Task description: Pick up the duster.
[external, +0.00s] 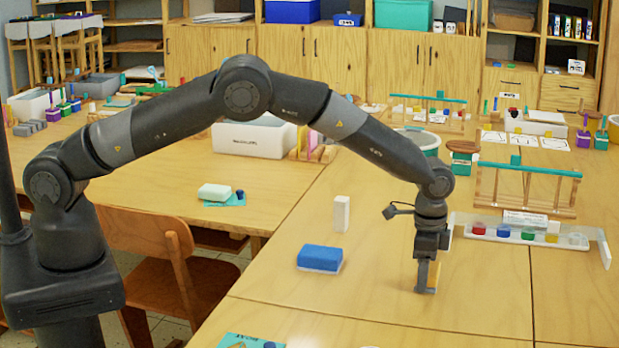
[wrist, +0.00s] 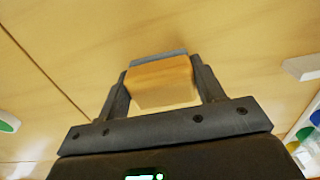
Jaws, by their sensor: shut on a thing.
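The duster (wrist: 160,82), a wood-coloured block with a grey layer along its far side, sits between my fingers in the wrist view. In the external view a narrow tan strip of it (external: 433,275) shows beside the fingers. My gripper (external: 425,283) is shut on it, with one finger against each end. It points straight down, low over the front table (external: 380,285). I cannot tell whether the duster touches the tabletop. My fingers hide much of it in the external view.
A blue block with a white base (external: 320,258) and an upright white block (external: 341,213) stand left of my gripper. A white tray with coloured pots (external: 520,238) and a wooden rack (external: 525,190) are behind and right. The tabletop around my gripper is clear.

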